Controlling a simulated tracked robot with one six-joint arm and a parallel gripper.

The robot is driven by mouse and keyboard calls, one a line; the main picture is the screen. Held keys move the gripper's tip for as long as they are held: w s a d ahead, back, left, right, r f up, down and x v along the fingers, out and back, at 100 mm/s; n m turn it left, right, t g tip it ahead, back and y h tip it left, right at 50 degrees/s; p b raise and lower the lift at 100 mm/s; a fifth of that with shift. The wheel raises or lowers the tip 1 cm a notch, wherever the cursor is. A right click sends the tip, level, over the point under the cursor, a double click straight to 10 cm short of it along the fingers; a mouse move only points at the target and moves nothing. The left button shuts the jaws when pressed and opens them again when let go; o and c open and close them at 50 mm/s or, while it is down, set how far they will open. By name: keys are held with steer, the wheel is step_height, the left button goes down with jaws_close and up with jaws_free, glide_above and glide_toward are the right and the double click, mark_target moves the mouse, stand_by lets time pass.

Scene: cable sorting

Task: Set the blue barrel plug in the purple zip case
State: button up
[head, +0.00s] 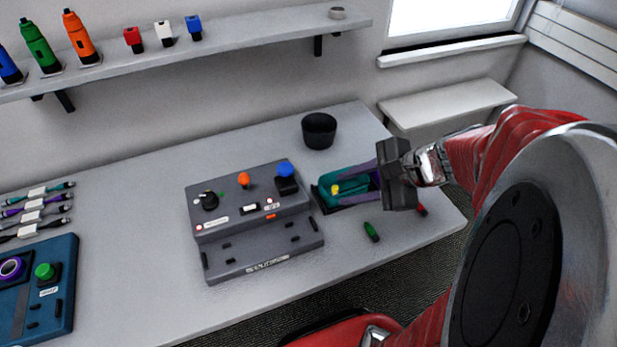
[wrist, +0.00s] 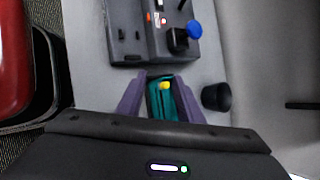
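I cannot make out a blue barrel plug or a purple zip case with certainty in either view. A teal case (head: 345,187) with a yellow piece (head: 335,189) on it lies on the table right of the grey console. It also shows in the wrist view (wrist: 155,100). My gripper (wrist: 160,82) has two purple fingers spread apart, one on each side of the teal case. In the head view my gripper (head: 349,185) reaches in from the right, and its dark body hides part of the table. I see nothing clearly clamped between the fingers.
A green piece (head: 371,232) and a red piece (head: 421,210) lie on the table. A black cup (head: 319,130) stands behind the case. The grey console (head: 260,262) has a blue knob (head: 285,170). A small blue connector (head: 194,28) stands on the shelf. Cables (head: 35,207) lie far left.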

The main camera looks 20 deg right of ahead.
steer(key=s+a+r+n+h, duration=0.2)
steer(key=a+n, duration=0.3)
steer(key=n, duration=0.4)
steer(key=s+a+r+n+g+h, duration=0.1)
steer(key=s+a+r+n+h, duration=0.2)
steer(key=n, duration=0.7)
steer(key=shift+s+a+r+n+h, duration=0.3)
steer(key=shift+s+a+r, duration=0.6)
steer(key=shift+r, duration=0.2)
